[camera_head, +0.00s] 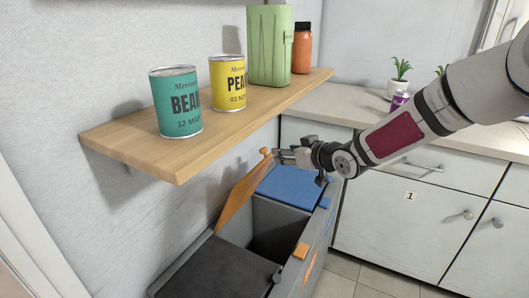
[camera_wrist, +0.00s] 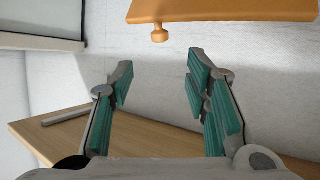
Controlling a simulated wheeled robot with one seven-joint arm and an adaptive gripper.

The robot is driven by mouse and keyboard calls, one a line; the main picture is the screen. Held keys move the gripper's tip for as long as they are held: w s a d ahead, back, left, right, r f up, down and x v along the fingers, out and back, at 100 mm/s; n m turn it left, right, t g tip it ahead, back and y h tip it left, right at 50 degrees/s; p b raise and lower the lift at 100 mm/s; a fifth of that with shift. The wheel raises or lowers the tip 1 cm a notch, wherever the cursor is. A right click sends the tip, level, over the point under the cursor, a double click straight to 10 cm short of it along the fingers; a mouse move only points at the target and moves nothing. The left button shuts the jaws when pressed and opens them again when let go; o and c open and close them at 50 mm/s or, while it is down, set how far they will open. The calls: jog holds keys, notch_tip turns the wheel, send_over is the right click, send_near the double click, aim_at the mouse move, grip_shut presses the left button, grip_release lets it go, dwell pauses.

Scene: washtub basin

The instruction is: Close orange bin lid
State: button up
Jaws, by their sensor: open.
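The orange bin lid (camera_head: 242,194) stands raised and tilted on the bin unit (camera_head: 278,226), with a small round knob at its upper end. The compartment beside it is open and looks dark inside. My gripper (camera_head: 278,155) is close beside the lid's upper end, just right of the knob. In the wrist view, the orange lid (camera_wrist: 222,10) crosses the top, with its knob above the gap between the fingers. My gripper (camera_wrist: 160,62) is open there, with nothing between its teal pads. The exact gap to the knob is hard to tell.
A wooden shelf (camera_head: 150,145) overhangs the bins from the left wall, bearing cans (camera_head: 180,120), a green container (camera_head: 269,60) and an orange bottle (camera_head: 302,55). A blue lid (camera_head: 290,186) and a dark lid (camera_head: 225,270) lie shut. White cabinets (camera_head: 390,200) stand at right.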

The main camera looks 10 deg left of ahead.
aim_at(265, 150)
jog(key=b+x, duration=0.2)
jog(key=x, duration=1.1)
jog(key=shift+w+f, duration=0.15)
grip_shut()
